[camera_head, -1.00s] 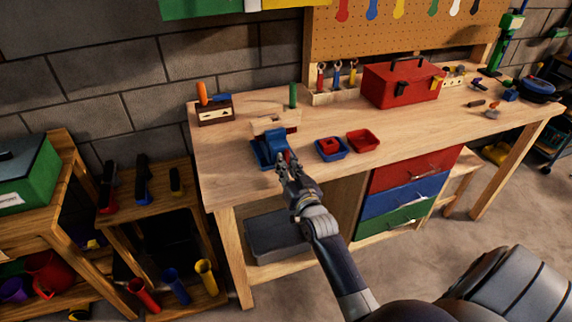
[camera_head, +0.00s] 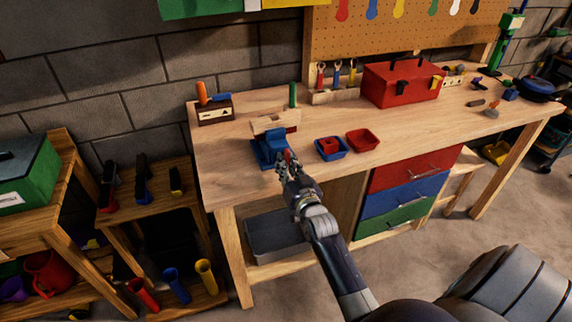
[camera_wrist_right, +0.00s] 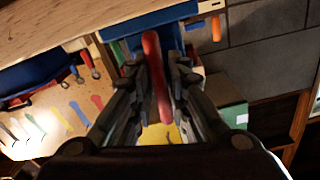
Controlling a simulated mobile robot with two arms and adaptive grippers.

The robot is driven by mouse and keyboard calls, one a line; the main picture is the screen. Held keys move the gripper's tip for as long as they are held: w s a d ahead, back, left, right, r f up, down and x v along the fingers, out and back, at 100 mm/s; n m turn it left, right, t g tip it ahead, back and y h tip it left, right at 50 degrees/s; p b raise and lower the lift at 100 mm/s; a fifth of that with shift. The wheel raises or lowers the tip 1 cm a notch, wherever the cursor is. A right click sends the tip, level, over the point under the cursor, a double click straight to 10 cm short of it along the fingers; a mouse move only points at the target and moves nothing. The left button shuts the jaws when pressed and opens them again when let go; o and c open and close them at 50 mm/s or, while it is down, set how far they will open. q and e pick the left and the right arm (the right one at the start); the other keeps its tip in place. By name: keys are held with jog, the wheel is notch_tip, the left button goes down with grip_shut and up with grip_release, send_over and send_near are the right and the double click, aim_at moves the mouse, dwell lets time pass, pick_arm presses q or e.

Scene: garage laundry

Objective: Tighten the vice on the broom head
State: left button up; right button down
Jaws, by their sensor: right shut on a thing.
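The blue vice (camera_head: 268,152) stands on the front left part of the workbench. The broom head, a pale wooden block (camera_head: 272,122) with a red part at its right, is at the vice's far side; whether the jaws touch it is hard to tell. My right gripper (camera_head: 284,167) is at the vice's near side, shut on its red handle. In the right wrist view, the red handle (camera_wrist_right: 157,80) lies between the fingers (camera_wrist_right: 160,95), with blue vice parts (camera_wrist_right: 160,20) beyond. My left gripper is not in view.
A blue tray (camera_head: 331,150) and a red tray (camera_head: 363,140) sit right of the vice. A red toolbox (camera_head: 402,82) stands farther back. A wooden block holder (camera_head: 215,113) is at the back left. The bench front left of the vice is clear.

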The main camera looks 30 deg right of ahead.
jog(key=shift+s+a+f, duration=0.1)
jog(key=shift+s+f, duration=0.05)
jog(key=shift+f, duration=0.4)
jog(key=c, duration=1.6)
grip_release()
jog(key=shift+c, duration=0.2)
jog(key=shift+s+r, duration=0.1)
jog(key=shift+r, duration=0.3)
jog(key=v, duration=1.2)
